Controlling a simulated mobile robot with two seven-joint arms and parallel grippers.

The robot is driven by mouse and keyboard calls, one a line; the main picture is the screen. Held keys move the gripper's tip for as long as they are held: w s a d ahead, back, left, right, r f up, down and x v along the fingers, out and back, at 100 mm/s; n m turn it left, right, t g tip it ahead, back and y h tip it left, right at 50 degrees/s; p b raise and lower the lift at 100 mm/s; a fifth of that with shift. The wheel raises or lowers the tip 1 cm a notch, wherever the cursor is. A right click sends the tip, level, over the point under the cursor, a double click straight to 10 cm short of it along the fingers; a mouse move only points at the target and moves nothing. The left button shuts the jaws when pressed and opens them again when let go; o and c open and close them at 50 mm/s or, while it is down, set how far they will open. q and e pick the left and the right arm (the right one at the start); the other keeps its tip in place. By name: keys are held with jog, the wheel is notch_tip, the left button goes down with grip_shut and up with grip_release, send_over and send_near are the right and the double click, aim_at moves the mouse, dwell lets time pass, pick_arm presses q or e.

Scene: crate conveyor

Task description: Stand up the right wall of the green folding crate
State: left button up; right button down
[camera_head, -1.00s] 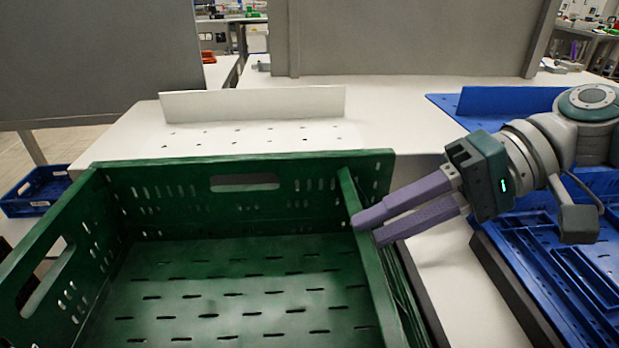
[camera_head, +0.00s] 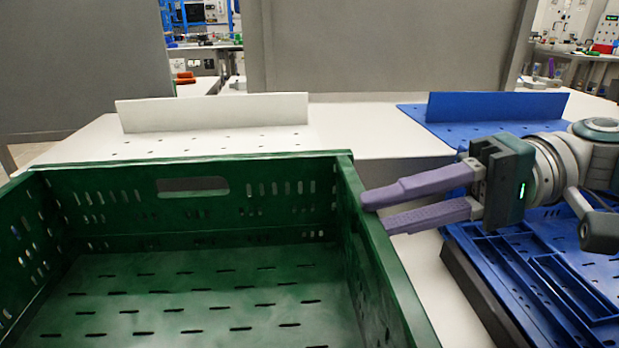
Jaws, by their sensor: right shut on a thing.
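The green folding crate (camera_head: 250,170) stands at the lower left with its far and left walls up. Its right wall (camera_head: 372,250) is up too, about upright, and its far end meets the far wall at the corner. My right gripper (camera_head: 376,208) has purple fingers and reaches in from the right. It is shut on the top part of the right wall, towards its far end; the wall's edge hides part of the fingertips. The crate's near side is out of the picture. My left gripper is not in view.
A blue crate (camera_head: 500,262) with folded parts lies to the right, beyond a dark rail (camera_head: 482,300). A white upright panel (camera_head: 212,112) and a blue one (camera_head: 497,106) stand behind. Grey partitions (camera_head: 390,45) close off the back. White table surface shows between.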

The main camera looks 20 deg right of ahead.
jog(key=shift+d+f, duration=0.15)
jog(key=shift+f, duration=0.45)
jog(key=c, duration=0.7)
grip_release()
jog(key=v, duration=0.3)
jog(key=b+v, duration=0.1)
jog(key=v, duration=0.6)
jog(key=shift+s+r+b, duration=0.1)
jog(key=shift+r+b, duration=0.2)
